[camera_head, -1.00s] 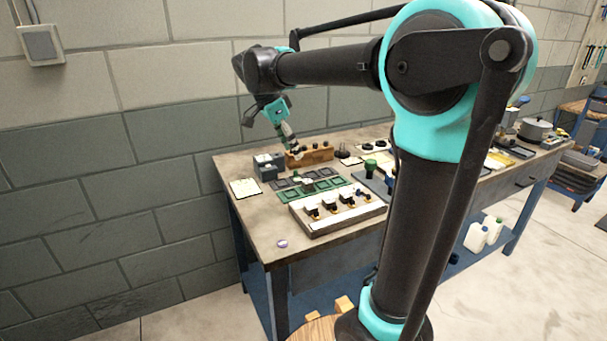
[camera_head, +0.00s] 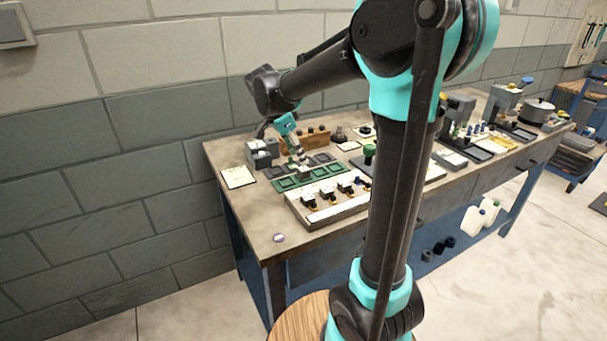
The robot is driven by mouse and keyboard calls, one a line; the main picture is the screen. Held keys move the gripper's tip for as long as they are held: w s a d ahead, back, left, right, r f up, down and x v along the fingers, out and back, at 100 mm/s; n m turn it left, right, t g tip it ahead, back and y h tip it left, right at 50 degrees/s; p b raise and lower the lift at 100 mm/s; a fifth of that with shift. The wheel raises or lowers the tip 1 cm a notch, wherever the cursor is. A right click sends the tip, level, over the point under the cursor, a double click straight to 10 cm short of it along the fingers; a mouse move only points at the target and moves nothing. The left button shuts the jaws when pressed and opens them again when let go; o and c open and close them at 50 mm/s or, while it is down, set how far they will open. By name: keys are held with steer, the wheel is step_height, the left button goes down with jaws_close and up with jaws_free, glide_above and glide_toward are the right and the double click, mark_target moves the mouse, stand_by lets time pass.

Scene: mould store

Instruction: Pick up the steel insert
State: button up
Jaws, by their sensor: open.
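My gripper (camera_head: 299,153) hangs over the back left of the workbench (camera_head: 255,215), pointing down and tilted. Its fingers are small in this view. A green tray with square pockets (camera_head: 285,184) lies below it, and a small pale block (camera_head: 304,173) sits on this tray, just under the fingertips. I cannot tell for sure that this block is the steel insert, nor whether the fingers touch it. Nothing is visibly held.
A wooden block (camera_head: 318,138) stands behind the gripper, and grey blocks (camera_head: 260,155) stand to its left. A long tray with several black-and-white pieces (camera_head: 325,212) lies in front.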

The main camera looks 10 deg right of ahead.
mark_target(303, 169)
steer(key=shift+a+x, duration=0.1)
steer(key=shift+x, duration=1.45)
steer(key=shift+a+x, duration=0.15)
steer(key=shift+x, duration=1.35)
steer(key=shift+f, duration=0.1)
jaws_close()
